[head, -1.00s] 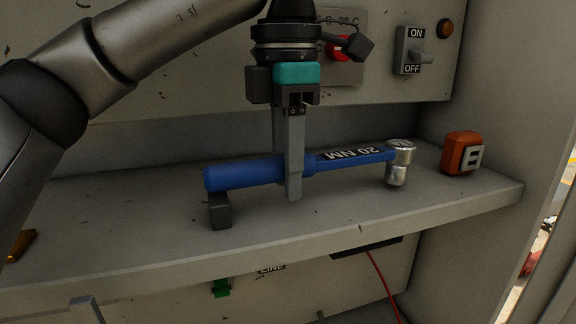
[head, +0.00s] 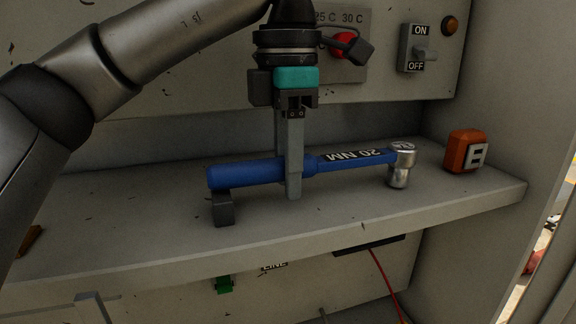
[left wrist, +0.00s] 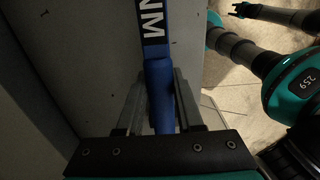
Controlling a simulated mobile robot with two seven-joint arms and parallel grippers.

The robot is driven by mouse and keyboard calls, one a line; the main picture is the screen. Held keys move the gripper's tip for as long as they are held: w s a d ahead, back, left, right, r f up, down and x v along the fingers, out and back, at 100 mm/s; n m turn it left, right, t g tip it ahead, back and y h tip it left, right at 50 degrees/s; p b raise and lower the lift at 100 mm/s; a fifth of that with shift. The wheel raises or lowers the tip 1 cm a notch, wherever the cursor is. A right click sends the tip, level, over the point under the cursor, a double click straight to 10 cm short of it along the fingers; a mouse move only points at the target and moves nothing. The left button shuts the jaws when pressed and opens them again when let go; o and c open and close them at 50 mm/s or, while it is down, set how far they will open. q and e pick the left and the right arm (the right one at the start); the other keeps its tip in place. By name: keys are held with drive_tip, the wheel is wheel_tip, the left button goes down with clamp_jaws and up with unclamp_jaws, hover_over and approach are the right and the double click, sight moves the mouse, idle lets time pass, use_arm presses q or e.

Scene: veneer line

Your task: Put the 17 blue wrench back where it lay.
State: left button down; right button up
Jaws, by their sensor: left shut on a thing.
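A blue wrench (head: 245,173) lies across the shelf in the head view, its label upside down and reading 20 NM, not 17. Its silver head (head: 401,165) is at the right, with the socket down at the shelf. Its handle end is over a dark block (head: 223,208) and seems to rest on it. My left gripper (head: 293,185) points down and is shut on the handle. The left wrist view shows the blue handle (left wrist: 158,75) between its fingers. My right gripper (left wrist: 240,10) seems to show small and dark at the top of that view.
The shelf (head: 340,221) has free room in front of the wrench. An orange block marked E (head: 465,151) stands at its right. A red cable (head: 386,280) hangs below.

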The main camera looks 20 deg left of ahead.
use_arm(q)
drive_tip(key=shift+f, duration=0.2)
drive_tip(key=shift+c, duration=2.4)
unclamp_jaws()
drive_tip(key=shift+f, duration=0.1)
wheel_tip(320, 180, up, 8)
drive_tip(key=p, duration=0.7)
drive_tip(key=shift+p, duration=0.3)
